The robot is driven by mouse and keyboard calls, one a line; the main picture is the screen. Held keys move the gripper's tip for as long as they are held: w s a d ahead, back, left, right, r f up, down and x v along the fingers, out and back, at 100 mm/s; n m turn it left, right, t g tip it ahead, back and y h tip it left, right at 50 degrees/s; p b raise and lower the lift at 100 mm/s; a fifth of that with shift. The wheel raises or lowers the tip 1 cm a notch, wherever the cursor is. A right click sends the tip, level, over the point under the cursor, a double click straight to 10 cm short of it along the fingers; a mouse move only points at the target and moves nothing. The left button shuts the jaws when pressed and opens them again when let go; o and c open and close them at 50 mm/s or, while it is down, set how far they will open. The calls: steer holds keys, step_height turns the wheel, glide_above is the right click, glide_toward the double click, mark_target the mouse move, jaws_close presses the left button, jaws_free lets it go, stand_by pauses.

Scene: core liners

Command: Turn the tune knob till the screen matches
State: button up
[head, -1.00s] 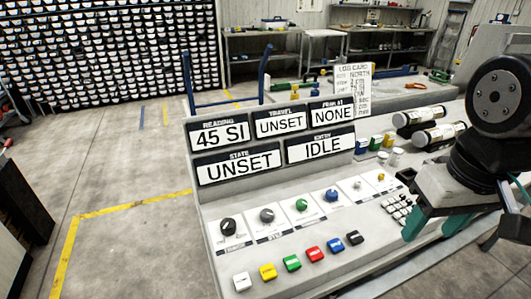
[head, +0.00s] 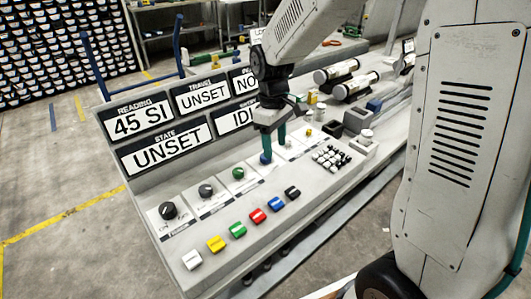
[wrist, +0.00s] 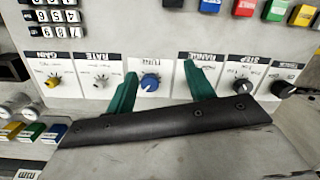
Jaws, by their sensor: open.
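The console (head: 220,222) carries a row of knobs. The black knob (head: 168,210) stands at the left end; its small label is hard to read. The grey knob (head: 206,190), green knob (head: 239,173) and blue knob (head: 265,158) follow. The screen panels read 45 SI (head: 140,122) under READING, UNSET under TRAVEL and UNSET under STATE; my arm partly covers the two right panels. My gripper (head: 270,145) is open and empty over the blue knob. In the wrist view its green fingers (wrist: 160,78) appear either side of the blue knob (wrist: 150,82); contact is unclear.
Coloured buttons (head: 238,230) line the console's front edge. A keypad (head: 331,157) lies right of the knobs. Cylinders (head: 355,86) rest behind it on the bench. Open floor (head: 55,225) lies at left.

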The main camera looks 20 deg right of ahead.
steer(key=w+n, duration=0.1)
steer(key=w, duration=0.1)
steer(key=w+n+t, duration=0.1)
steer(key=w, duration=0.2)
steer(key=shift+w+a+f+n, duration=0.1)
steer(key=shift+a+f+n, duration=0.1)
steer(key=shift+n, duration=0.1)
steer(key=shift+w+r+n, duration=0.1)
steer(key=shift+n, duration=0.2)
steer(key=shift+w+f, duration=0.1)
steer(key=shift+f, duration=0.1)
step_height(320, 180, down, 7)
steer(key=shift+f, duration=0.2)
steer(key=c, duration=1)
